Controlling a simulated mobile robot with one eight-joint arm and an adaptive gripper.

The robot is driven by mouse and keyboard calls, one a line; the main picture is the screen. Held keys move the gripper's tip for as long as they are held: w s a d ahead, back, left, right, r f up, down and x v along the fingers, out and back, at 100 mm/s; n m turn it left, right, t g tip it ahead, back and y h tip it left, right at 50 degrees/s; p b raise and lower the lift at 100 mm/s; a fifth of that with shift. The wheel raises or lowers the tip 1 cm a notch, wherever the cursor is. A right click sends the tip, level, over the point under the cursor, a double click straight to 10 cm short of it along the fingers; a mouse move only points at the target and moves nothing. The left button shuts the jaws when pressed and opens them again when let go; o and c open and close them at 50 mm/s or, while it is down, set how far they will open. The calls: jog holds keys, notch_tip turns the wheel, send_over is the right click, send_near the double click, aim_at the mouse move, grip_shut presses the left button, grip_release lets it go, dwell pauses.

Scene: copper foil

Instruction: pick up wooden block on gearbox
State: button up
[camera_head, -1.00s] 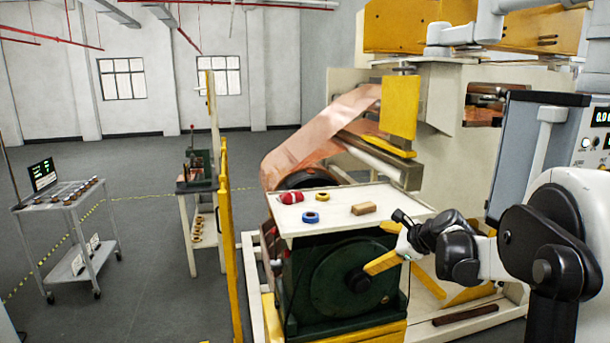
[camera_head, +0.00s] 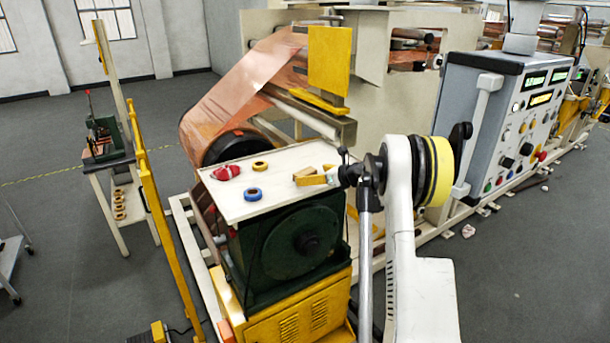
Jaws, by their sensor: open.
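The wooden block (camera_head: 303,172) lies on the white top plate (camera_head: 225,207) of the dark green gearbox (camera_head: 280,248), near the plate's right side. My gripper (camera_head: 316,175) reaches in from the right at the block.
A red item (camera_head: 226,173), a yellow tape ring (camera_head: 260,166) and a blue tape ring (camera_head: 253,193) lie on the plate left of the block. Copper foil (camera_head: 235,95) rises behind. A control cabinet (camera_head: 500,120) stands at right.

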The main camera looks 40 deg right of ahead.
aim_at(309, 174)
jog(key=x, duration=0.4)
jog(key=shift+r, duration=0.1)
jog(key=c, duration=1.2)
jog(key=shift+o, duration=0.2)
